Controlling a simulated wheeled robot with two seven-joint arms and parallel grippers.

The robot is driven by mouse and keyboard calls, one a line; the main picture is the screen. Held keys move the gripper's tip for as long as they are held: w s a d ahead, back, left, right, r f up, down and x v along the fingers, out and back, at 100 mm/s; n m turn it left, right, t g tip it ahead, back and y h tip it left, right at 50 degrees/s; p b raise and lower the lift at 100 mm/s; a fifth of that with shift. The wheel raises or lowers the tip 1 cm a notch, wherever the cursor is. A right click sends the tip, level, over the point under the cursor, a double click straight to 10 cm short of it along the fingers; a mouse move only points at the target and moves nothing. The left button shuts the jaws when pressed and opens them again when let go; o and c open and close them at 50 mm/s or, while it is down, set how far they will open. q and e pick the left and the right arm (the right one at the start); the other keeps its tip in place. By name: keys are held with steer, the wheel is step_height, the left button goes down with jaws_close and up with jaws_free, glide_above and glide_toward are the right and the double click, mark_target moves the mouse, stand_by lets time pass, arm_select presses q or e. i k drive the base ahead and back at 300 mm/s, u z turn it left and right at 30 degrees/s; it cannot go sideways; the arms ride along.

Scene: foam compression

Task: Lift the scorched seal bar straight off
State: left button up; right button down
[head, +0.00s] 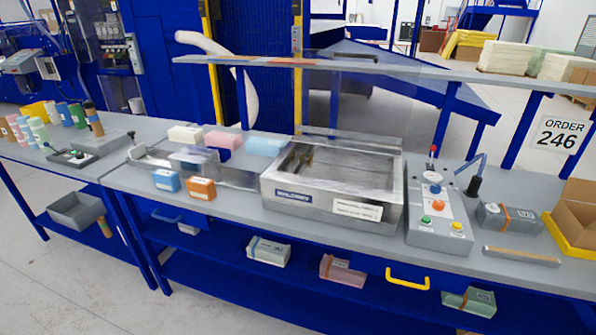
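The metal chamber machine (278,197) stands in the middle of the bench with its clear lid raised. Inside its open chamber, brownish-dark marks (304,156) show toward the back left; I cannot tell for sure whether they are on the scorched seal bar. Neither of my grippers is in view.
A control box (437,222) with a lever and coloured buttons stands right of the machine. A wrapped grey pack (509,218) and an open carton (576,212) are further right. Orange and blue blocks (201,188) sit left. A shelf (400,70) runs above the bench's back.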

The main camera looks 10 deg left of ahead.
mark_target(299, 169)
steer(key=u, duration=0.05)
steer(key=k, duration=0.65)
steer(key=z, duration=0.45)
steer(key=i, duration=1.65)
steer(key=u, duration=0.25)
